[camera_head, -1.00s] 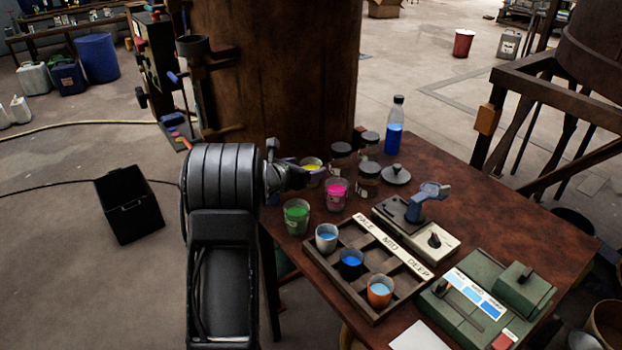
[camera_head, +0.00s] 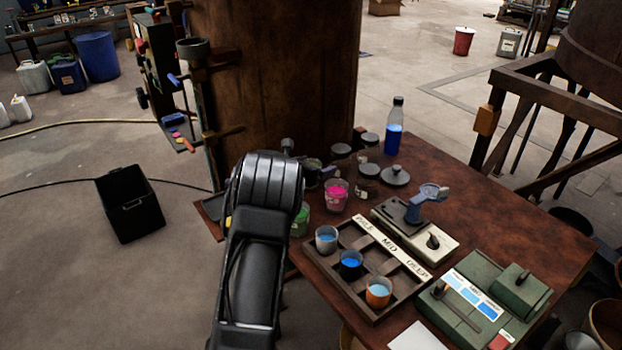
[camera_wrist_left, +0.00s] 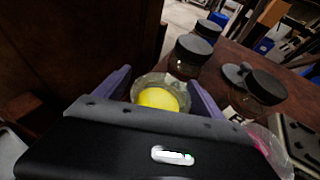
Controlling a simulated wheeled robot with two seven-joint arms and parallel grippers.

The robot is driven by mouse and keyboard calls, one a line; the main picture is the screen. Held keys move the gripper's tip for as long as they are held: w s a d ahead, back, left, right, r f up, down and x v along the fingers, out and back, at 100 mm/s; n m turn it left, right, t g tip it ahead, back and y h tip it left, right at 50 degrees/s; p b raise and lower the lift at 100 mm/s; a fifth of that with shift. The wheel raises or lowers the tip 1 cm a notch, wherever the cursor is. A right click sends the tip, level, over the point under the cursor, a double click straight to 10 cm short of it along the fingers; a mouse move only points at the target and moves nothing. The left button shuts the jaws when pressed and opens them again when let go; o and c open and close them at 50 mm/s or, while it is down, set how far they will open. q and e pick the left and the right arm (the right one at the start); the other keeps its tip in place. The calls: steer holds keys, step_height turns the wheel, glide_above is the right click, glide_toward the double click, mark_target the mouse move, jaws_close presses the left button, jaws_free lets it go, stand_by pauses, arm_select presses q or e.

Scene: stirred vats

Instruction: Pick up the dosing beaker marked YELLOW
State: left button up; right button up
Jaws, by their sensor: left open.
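The beaker with yellow contents (camera_wrist_left: 158,98) stands upright at the table's left corner, by the big rusty vat. In the left wrist view it sits between the two purple fingers of my left gripper (camera_wrist_left: 160,86), which is open with one finger on each side. I cannot tell whether the fingers touch it. The gripper body hides its lower part, and no marking can be read. In the head view my left arm hides most of that corner. The pink beaker (camera_head: 336,195) and the partly hidden green beaker (camera_head: 300,222) stand close by. My right gripper is not in view.
Dark-lidded jars (camera_wrist_left: 194,54) stand just beyond the yellow beaker. A blue bottle (camera_head: 394,130) is behind them. A rack (camera_head: 322,268) with blue-filled cups and a grey device (camera_head: 412,222) occupy the table's middle. The vat (camera_head: 275,75) rises beside the left corner.

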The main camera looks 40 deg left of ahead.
arm_select(q)
steer(key=shift+c, duration=0.5)
steer(key=c, duration=1.5)
